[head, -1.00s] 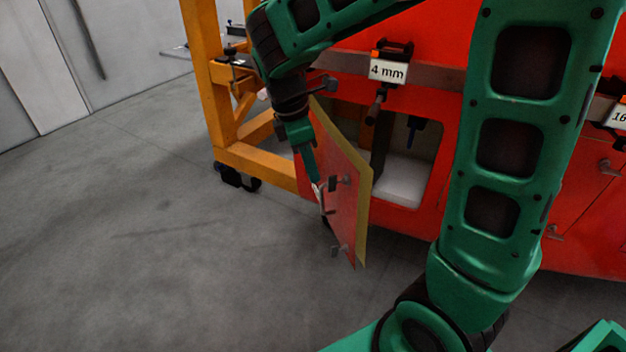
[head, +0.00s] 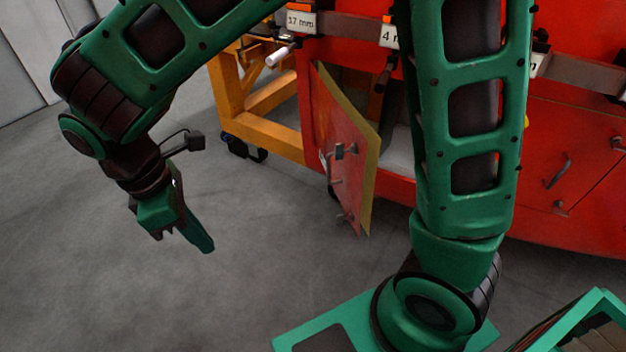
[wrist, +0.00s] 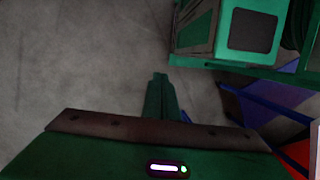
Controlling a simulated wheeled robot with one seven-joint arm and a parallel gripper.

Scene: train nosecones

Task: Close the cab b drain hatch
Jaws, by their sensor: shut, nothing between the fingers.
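The drain hatch (head: 345,150) is a red panel with a yellowish edge, standing swung open from the red cab front in the head view. A handle and small latches show on its face. The opening behind it is partly hidden by the hatch and my arm. My gripper (head: 208,248) is shut and empty, to the left of the hatch and apart from it, pointing down over the floor. In the wrist view my gripper's fingers (wrist: 160,78) are together above bare grey floor. The hatch is not recognisable in the wrist view.
A yellow frame (head: 262,153) on castors stands left of the hatch. A label reading 17 mm (head: 301,21) hangs above. Another closed red panel with a handle (head: 558,172) is at the right. The grey floor (head: 90,270) at the left is clear.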

